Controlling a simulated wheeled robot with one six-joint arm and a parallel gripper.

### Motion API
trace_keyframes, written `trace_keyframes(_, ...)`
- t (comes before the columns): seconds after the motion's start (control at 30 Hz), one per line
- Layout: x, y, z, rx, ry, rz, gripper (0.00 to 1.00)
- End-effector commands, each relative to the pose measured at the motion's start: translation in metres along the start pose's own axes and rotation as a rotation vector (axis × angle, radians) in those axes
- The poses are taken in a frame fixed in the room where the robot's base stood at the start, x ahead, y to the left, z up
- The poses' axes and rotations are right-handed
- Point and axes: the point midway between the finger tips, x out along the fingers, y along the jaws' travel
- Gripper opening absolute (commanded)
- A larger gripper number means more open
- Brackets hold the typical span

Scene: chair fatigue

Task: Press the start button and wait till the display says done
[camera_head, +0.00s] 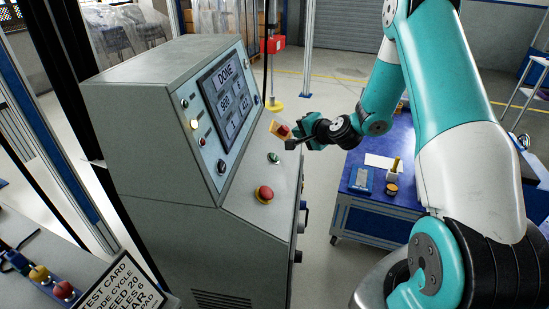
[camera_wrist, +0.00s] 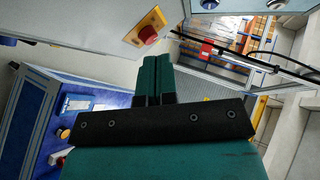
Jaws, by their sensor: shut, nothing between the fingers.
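The grey control cabinet (camera_head: 150,110) stands left of centre in the head view. Its tilted display (camera_head: 222,95) reads DONE at the top, with 500 and another, less clear value below. No label is readable on either. My gripper (camera_head: 290,144) is above and to the right of the green button, apart from it. The wrist view shows its two teal fingers (camera_wrist: 155,60) together, with nothing between them.
A red button on a yellow plate (camera_wrist: 147,36) lies beyond my fingertips; a similar one (camera_head: 281,130) is beside my gripper. A blue workbench (camera_head: 378,190) with small items stands to the right. A test card (camera_head: 122,285) is at front left.

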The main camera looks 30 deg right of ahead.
Motion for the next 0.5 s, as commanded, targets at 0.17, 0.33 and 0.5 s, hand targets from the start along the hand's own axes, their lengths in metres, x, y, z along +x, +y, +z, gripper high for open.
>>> trace_keyframes(0.17,0.014,0.012,0.011,-0.002,-0.002,0.000,0.00)
trace_keyframes(0.33,0.032,0.025,0.024,-0.002,-0.003,0.001,0.00)
trace_keyframes(0.5,0.047,0.036,0.035,-0.002,-0.002,0.000,0.00)
